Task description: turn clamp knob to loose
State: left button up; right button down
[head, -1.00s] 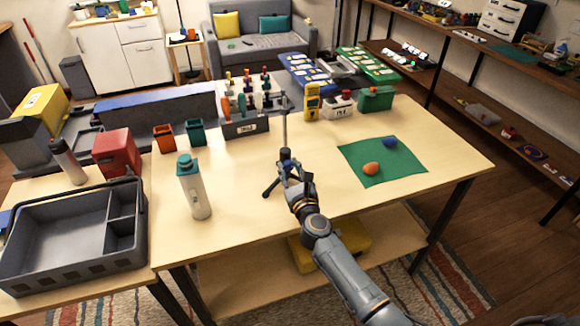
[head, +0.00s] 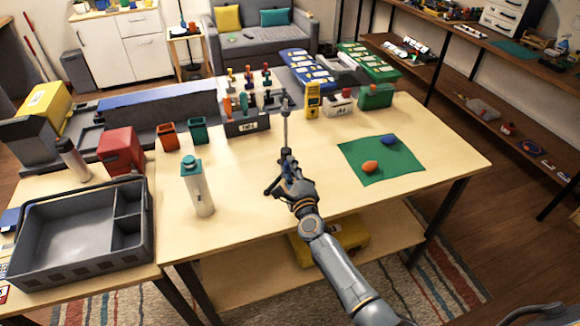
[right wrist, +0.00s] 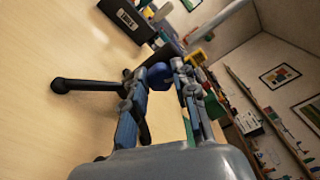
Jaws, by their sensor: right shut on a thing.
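A dark tripod stand with a thin upright pole (head: 286,130) stands on the light wooden table. One of its black legs (right wrist: 88,86) shows in the right wrist view. A rounded blue knob (right wrist: 159,73) is at the stand, between the tips of my right gripper's fingers (right wrist: 157,80). In the head view my right gripper (head: 287,176) is low at the foot of the pole, shut on the knob. The gripper and wrist hide most of the knob and part of the tripod there. The knob's turn angle cannot be read. My left gripper is not in view.
A white bottle with a teal cap (head: 198,188) stands left of the stand. A green mat (head: 398,170) with an orange and a blue object lies to the right. A labelled tool holder (head: 247,125) and a yellow meter (head: 312,100) stand behind. The table between is clear.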

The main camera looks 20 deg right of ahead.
jog(key=n+p, duration=0.1)
jog(key=n, duration=0.3)
jog(key=shift+f+n, duration=0.1)
jog(key=shift+n, duration=0.2)
dwell(0.3)
jog(key=c, duration=1)
grip_release()
jog(key=shift+c, duration=0.2)
jog(key=s, duration=1.2)
jog(key=shift+a, duration=0.2)
